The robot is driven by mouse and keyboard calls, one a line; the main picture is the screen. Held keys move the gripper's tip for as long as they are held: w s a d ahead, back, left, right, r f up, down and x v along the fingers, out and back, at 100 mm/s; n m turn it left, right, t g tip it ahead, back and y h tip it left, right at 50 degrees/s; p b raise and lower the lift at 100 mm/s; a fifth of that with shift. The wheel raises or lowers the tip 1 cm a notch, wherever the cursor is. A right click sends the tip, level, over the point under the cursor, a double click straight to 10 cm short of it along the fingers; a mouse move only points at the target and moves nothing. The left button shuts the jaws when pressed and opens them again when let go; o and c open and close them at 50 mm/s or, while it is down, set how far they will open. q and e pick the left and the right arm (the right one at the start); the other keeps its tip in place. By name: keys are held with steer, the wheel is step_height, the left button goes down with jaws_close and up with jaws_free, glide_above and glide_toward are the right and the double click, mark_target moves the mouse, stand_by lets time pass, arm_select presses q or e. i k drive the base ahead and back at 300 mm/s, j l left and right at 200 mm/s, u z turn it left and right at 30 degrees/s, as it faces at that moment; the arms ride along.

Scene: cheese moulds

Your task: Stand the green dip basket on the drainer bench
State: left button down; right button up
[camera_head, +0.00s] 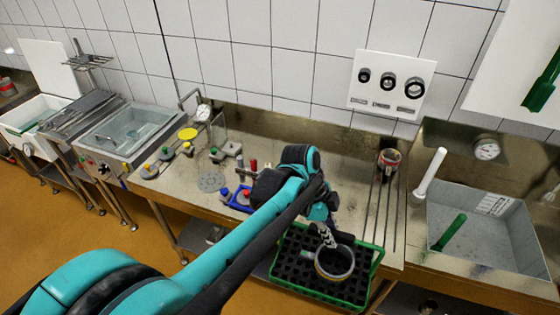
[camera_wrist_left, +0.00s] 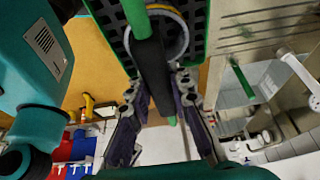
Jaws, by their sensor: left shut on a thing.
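The green dip basket (camera_head: 377,262) has a green rim and a dark perforated floor. In the head view it is at the front edge of the steel bench, partly over that edge; I cannot tell whether it touches. A pale ring-shaped mould (camera_head: 349,272) is in it. My left gripper (camera_head: 328,238) is above the basket. In the left wrist view the fingers (camera_wrist_left: 158,90) are either side of the black grip (camera_wrist_left: 151,66) of its green bar, shut on it. The grooved drainer bench (camera_head: 396,215) lies just behind the basket. My right gripper is not in view.
A cup-like container (camera_head: 389,160) stands behind the grooves. A white upright rod (camera_head: 429,172) stands at the left side of the sink (camera_head: 485,235), which holds a green tool (camera_head: 449,231). Small moulds and a blue tray (camera_head: 240,199) are left of my arm. The grooves look mostly clear.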

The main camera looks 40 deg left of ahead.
mark_target(366, 211)
steer(key=i, duration=0.85)
